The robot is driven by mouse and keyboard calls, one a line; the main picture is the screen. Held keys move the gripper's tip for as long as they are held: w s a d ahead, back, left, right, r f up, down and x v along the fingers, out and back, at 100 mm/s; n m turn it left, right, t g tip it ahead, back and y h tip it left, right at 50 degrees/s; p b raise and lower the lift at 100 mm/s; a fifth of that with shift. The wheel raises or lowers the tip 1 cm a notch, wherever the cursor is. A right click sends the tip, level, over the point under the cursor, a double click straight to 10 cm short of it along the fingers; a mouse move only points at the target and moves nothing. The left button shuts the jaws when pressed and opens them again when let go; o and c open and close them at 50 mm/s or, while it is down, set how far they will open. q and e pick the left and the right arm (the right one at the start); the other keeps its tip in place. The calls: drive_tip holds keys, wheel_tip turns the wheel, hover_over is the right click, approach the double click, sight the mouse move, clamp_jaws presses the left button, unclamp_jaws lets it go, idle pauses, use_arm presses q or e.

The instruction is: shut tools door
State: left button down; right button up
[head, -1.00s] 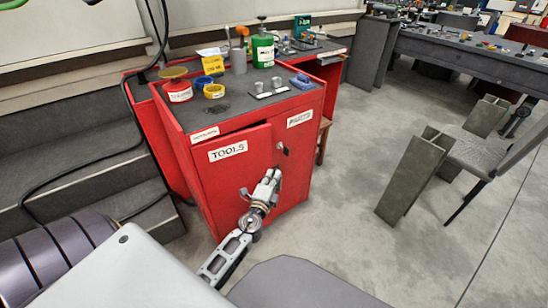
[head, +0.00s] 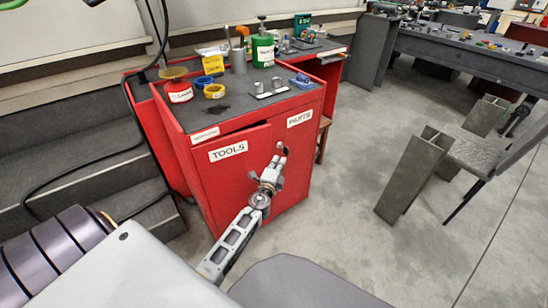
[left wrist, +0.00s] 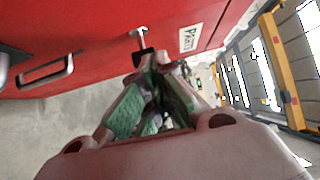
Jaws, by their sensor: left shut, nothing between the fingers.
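The tools door (head: 232,180) is the red left-hand door of the red cabinet, with a white TOOLS label. It stands slightly ajar, with a thin dark gap along its top edge. My left gripper (head: 275,163) is shut and empty in front of the door's right-hand edge, close to the small latch handle. In the left wrist view the shut fingers (left wrist: 155,80) with green inner faces point toward the red front, just below a small dark-tipped handle (left wrist: 143,50). Whether they touch the door cannot be told. My right gripper is not in view.
The parts door (head: 300,160) is beside it, also labelled in the left wrist view (left wrist: 190,38). The cabinet top (head: 235,102) holds cups, a green can (head: 263,50) and tools. Grey steps (head: 70,150) are at left; a chair (head: 485,155) is at right. Floor between is clear.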

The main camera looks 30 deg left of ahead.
sight(270, 152)
use_arm(q)
drive_tip(key=shift+w+a, duration=0.45)
drive_tip(key=shift+a, duration=0.35)
drive_tip(key=shift+w+a, duration=0.4)
drive_tip(key=shift+a, duration=0.4)
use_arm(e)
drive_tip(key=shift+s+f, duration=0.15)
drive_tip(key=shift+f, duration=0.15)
use_arm(q)
drive_tip(key=w+a+y, duration=0.1)
drive_tip(key=a+n+b, duration=0.1)
drive_tip(key=w+a+y, duration=0.1)
drive_tip(key=shift+w+a+f+n+g+y, duration=0.1)
drive_tip(key=shift+w+a+n+g+y, duration=0.2)
drive_tip(key=shift+a+g, duration=0.1)
drive_tip(key=shift+a, duration=0.15)
drive_tip(key=shift+a+r, duration=0.15)
drive_tip(key=shift+r, duration=0.1)
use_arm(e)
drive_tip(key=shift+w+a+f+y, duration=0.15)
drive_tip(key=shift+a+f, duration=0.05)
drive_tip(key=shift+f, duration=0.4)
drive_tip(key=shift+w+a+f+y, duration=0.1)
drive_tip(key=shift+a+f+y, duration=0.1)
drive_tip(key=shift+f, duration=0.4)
use_arm(q)
drive_tip(key=shift+a+y, duration=0.1)
drive_tip(key=shift+y, duration=0.2)
